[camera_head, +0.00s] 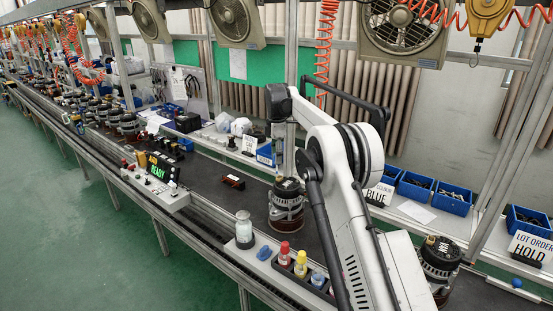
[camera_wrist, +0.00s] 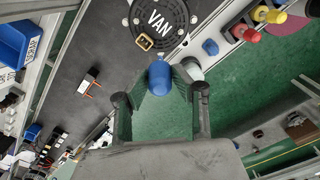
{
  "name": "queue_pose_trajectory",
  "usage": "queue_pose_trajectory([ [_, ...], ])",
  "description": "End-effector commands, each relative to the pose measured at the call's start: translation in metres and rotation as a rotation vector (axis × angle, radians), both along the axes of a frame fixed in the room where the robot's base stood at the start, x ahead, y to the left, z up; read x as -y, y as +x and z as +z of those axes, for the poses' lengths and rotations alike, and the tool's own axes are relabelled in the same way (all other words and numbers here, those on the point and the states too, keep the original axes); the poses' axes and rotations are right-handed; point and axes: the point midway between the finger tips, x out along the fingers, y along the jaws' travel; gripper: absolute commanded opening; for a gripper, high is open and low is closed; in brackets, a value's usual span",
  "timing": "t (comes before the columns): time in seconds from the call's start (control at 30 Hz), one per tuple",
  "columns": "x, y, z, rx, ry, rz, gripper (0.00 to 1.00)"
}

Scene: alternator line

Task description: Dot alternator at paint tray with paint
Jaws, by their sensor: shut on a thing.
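My gripper (camera_wrist: 160,92) is shut on a blue rounded paint bottle (camera_wrist: 160,77) in the wrist view. In the head view my gripper (camera_head: 278,148) points down above an alternator (camera_head: 286,207), with a gap between them. The alternator's dark round top (camera_wrist: 165,20) reads "VAN" in the wrist view, just beyond the blue bottle. The paint tray (camera_head: 291,275) stands in front of the alternator with a red bottle (camera_head: 284,250) and a yellow bottle (camera_head: 300,262). The red (camera_wrist: 249,34) and yellow (camera_wrist: 274,16) bottles also show in the wrist view.
A glass jar (camera_head: 244,230) and a blue lump (camera_head: 263,253) stand left of the tray. A "COLOUR BLUE" card (camera_head: 378,195) stands behind my arm. Another alternator (camera_head: 439,262) is at right. A red-and-black part (camera_head: 232,182) lies on the dark belt, mostly clear around it.

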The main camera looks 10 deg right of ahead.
Motion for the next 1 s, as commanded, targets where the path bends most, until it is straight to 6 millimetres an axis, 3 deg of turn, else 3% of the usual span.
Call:
queue_pose_trajectory([
  [0.43,0.0,0.0,-0.004,0.0,0.0,0.0,0.05],
  [1.0,0.0,0.0,-0.04,0.0,0.0,0.0,0.05],
])
